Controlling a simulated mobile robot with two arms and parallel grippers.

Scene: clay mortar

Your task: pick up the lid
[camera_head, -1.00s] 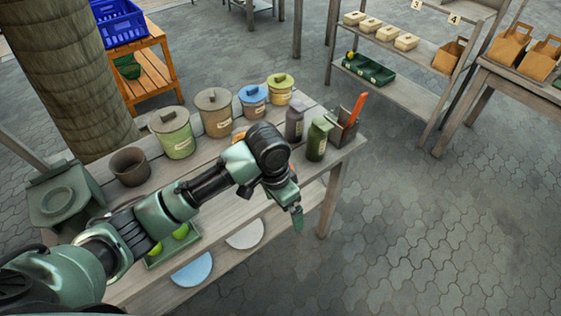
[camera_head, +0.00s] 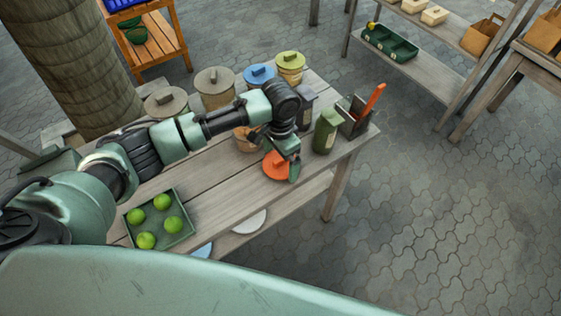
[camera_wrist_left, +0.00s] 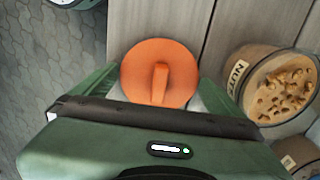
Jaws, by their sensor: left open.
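An orange round lid (camera_head: 276,166) with a raised bar handle lies on the wooden table (camera_head: 225,190) near its front edge. In the left wrist view the lid (camera_wrist_left: 160,72) shows between the fingers of my left gripper, its handle pointing toward the palm. My left gripper (camera_head: 280,172) is open and just above the lid; I cannot tell whether a finger touches it. A nut jar without a lid (camera_wrist_left: 280,85), labelled NUTS, stands beside it; in the head view the jar (camera_head: 244,143) is partly hidden by my arm. My right gripper is not in view.
Several lidded canisters (camera_head: 215,82) stand along the table's back. A green jar (camera_head: 326,132) and a holder with an orange-handled tool (camera_head: 354,117) stand at the right end. A green tray of limes (camera_head: 160,222) lies at the left. Bare table lies between tray and lid.

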